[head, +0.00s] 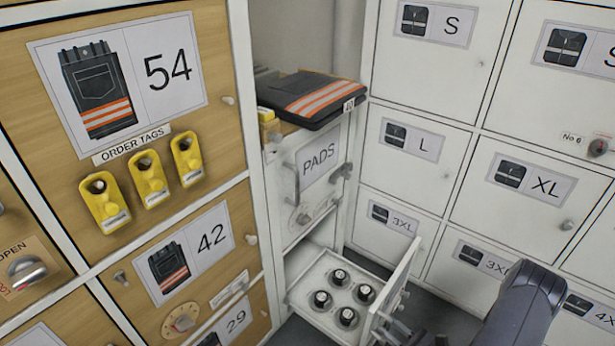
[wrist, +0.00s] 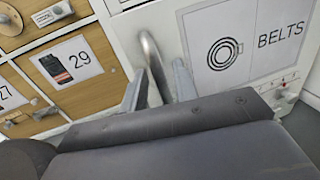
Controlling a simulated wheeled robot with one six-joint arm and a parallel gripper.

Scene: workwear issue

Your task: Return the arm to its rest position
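My gripper (wrist: 160,88) shows in the wrist view with its two grey fingers apart. A curved metal handle (wrist: 153,58) shows between them, with a gap on either side; I cannot tell how deep it lies between the fingers. The handle is beside a white front marked BELTS (wrist: 230,45). In the head view, my dark arm link (head: 525,310) enters at the lower right, near an open white drawer (head: 312,302). The gripper itself is mostly hidden or unclear there.
The open drawer holds several dark round items (head: 340,277) in a white insert. The PADS front (head: 318,160) is above it, with folded dark workwear (head: 312,97) on top. White lockers (head: 410,140) stand right, wooden lockers (head: 215,80) left with yellow order tags (head: 150,178).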

